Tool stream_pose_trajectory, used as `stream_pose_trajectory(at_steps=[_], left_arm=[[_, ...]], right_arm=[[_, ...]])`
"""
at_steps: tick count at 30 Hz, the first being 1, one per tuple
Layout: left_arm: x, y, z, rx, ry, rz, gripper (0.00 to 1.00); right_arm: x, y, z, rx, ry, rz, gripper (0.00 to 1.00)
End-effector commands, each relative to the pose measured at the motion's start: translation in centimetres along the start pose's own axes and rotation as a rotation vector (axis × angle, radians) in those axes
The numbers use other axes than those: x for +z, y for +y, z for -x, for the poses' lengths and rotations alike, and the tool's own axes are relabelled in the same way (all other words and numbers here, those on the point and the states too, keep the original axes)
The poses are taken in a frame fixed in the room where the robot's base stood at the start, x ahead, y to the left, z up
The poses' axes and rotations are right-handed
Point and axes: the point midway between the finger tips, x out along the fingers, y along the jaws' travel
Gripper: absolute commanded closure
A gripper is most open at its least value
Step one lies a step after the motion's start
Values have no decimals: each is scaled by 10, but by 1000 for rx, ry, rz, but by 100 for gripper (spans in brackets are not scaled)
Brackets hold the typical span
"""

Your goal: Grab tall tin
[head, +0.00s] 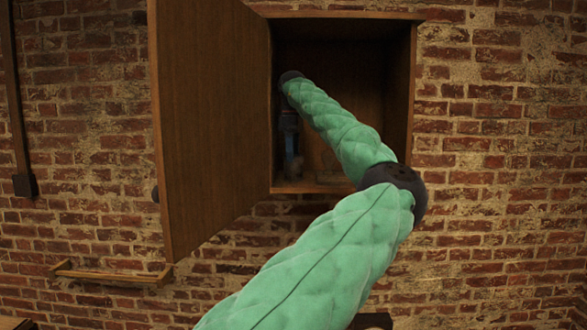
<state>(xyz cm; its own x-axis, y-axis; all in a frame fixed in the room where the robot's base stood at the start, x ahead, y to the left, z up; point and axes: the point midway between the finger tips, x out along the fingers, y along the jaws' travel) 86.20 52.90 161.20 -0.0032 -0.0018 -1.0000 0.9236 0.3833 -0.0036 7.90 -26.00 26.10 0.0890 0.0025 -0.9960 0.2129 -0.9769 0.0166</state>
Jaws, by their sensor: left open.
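My left arm reaches up into an open wooden wall cabinet (344,16). My left gripper (291,160) hangs down from the dark wrist, inside the cabinet close to its left wall. Its fingers are small and dim here; it is open. A faint shape near the cabinet floor, right beside the gripper, is too dark to identify. I cannot make out a tall tin clearly; the shadow and my arm hide part of the interior. My right gripper is not in view.
The cabinet door (210,120) stands wide open to the left. A brick wall (500,150) surrounds the cabinet. A small wooden rail (110,275) is on the wall at lower left. My forearm crosses the cabinet's lower right opening.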

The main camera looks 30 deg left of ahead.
Motion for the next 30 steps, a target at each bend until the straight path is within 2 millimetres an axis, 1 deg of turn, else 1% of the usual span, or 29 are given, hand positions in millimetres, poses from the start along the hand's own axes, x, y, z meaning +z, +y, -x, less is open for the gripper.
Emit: stream_pose_trajectory(at_steps=[4,9,15,21,27,29,30], left_arm=[[2,0,-8,-1,2,0,19],[4,-1,-23,-2,2,0,19],[4,0,-42,-1,1,0,19],[4,-1,-48,1,1,-1,19],[4,0,-48,1,1,-1,19],[4,0,-48,1,1,-1,31],[4,0,-48,1,1,-1,39]], right_arm=[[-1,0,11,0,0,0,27],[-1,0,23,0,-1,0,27],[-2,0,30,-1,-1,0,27],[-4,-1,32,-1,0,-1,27],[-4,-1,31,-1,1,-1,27],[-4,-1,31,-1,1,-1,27],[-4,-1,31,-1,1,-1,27]])
